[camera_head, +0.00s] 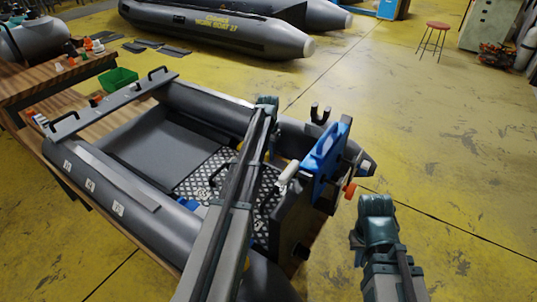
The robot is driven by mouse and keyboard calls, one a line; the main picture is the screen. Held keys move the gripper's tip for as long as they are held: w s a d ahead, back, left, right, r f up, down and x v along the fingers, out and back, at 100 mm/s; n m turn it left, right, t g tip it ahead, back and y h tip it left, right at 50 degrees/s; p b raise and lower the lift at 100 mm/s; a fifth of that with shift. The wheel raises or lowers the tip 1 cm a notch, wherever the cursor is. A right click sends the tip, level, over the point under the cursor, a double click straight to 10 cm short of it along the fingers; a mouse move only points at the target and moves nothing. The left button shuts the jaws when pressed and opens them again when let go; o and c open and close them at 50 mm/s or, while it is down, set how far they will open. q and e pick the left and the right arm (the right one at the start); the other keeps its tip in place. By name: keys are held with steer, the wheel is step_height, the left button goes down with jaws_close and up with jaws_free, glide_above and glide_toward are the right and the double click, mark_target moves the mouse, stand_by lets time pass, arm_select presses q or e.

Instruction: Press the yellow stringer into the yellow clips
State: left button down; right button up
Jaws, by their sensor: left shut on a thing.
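The grey inflatable boat (180,110) lies across the middle, with a checkered floor panel (205,172) inside it. A small yellow bit (239,146) shows beside my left arm near the far tube, and another yellow bit (246,264) shows by the near tube. I cannot tell whether these are clips or parts of the yellow stringer. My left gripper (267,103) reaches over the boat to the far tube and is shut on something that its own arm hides. My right gripper (375,205) is right of the boat, over the floor; its fingers are not clear.
A blue part (327,150) and a red knob (349,190) stand at the boat's right end, between my two arms. A wooden bench (50,82) holds small parts and a green bin (118,79) at left. Open yellow floor lies at right.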

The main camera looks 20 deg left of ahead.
arm_select(q)
steer(key=shift+f, duration=0.25)
steer(key=c, duration=0.7)
jaws_free()
steer(key=shift+r, duration=0.1)
steer(key=shift+r, duration=0.1)
step_height(320, 180, up, 14)
steer(key=p, duration=1.3)
steer(key=shift+f+p, duration=0.2)
steer(key=shift+p, duration=0.1)
